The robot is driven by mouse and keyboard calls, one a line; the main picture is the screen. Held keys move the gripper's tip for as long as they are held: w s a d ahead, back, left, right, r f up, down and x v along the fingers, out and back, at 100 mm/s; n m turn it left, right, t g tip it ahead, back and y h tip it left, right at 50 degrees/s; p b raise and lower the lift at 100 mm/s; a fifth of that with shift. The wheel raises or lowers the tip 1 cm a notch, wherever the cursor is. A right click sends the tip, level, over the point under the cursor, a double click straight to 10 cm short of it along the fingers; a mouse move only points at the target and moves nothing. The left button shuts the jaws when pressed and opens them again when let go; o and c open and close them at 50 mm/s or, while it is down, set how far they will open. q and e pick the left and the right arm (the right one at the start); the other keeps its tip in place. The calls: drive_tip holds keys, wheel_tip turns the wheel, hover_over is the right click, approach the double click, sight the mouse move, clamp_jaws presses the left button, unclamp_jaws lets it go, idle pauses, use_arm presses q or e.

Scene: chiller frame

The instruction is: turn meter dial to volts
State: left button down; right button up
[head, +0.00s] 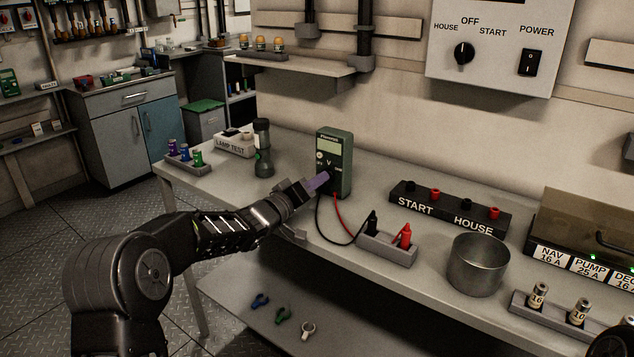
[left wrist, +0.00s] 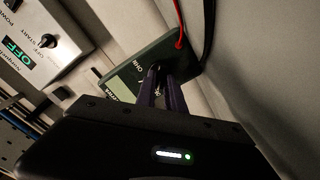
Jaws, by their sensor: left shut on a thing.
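The green meter (head: 335,150) stands upright on the bench and has a light screen. Dial markings, including a V, show on its face below the screen. My left gripper (head: 324,178) is at the lower front of the meter, shut on the dial, which its fingers mostly hide. In the left wrist view the meter (left wrist: 150,62) appears sideways, and the fingers of my left gripper (left wrist: 160,85) reach its face at the dial. Where the dial points is hidden. My right gripper does not show clearly; only a dark part is at the lower right corner.
Black and red leads run from the meter to a probe holder (head: 386,250). A START/HOUSE terminal block (head: 450,212), a metal pot (head: 478,265) and a fuse rack (head: 560,318) stand to the right. A flashlight (head: 263,150) and LAMP TEST box (head: 234,145) stand left.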

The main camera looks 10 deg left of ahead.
use_arm(q)
drive_tip(key=shift+m, duration=0.3)
drive_tip(key=m+b, duration=0.2)
drive_tip(key=m, duration=0.2)
drive_tip(key=shift+f, duration=0.1)
drive_tip(key=shift+s+d+m+b, duration=0.15)
drive_tip(key=shift+m+b, duration=0.8)
drive_tip(key=shift+m, duration=1.15)
drive_tip(key=c, duration=1.4)
unclamp_jaws()
drive_tip(key=shift+c, duration=0.2)
drive_tip(key=v, duration=0.7)
drive_tip(key=shift+s, duration=0.35)
